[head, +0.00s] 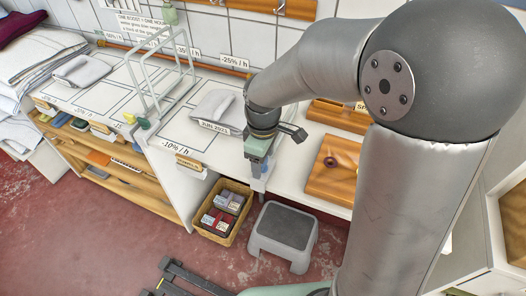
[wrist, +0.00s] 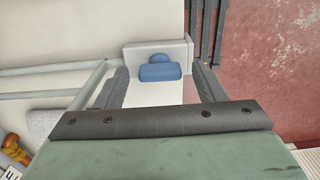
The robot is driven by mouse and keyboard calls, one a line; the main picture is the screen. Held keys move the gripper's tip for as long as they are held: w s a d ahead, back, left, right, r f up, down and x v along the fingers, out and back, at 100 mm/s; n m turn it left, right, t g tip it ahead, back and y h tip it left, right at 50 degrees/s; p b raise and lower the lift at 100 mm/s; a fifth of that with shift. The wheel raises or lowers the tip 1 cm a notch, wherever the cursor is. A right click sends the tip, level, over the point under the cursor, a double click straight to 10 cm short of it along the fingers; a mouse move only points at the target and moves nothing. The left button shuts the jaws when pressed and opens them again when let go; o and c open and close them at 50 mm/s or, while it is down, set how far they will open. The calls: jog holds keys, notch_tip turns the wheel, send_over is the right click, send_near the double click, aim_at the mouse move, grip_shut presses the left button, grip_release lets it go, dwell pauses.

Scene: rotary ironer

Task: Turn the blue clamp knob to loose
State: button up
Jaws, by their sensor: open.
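The blue clamp knob (wrist: 160,72) shows in the wrist view as a wide bar with a rounded part behind it. It sits against a pale grey block (wrist: 176,50). My gripper (wrist: 160,78) is open, with one dark finger to the left of the knob and one to the right. Gaps show on both sides, so the fingers do not appear to touch it. In the head view my gripper (head: 258,166) points down at the front edge of the white worktop, and it and the arm largely hide the knob there.
A grey step stool (head: 284,232) and a basket (head: 224,210) of small boxes stand below the worktop (head: 180,128). A wire frame (head: 150,85) stands to the left. A wooden board (head: 334,168) lies to the right. Folded cloth (head: 214,104) lies behind my gripper.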

notch_tip(320, 180, up, 17)
jog(key=shift+r, duration=0.2)
dwell(0.7)
jog(key=s+d+f+m, duration=1.1)
jog(key=s+f+m, duration=0.1)
jog(key=s, duration=0.3)
jog(key=shift+s+f+m, duration=0.3)
jog(key=shift+f, duration=0.15)
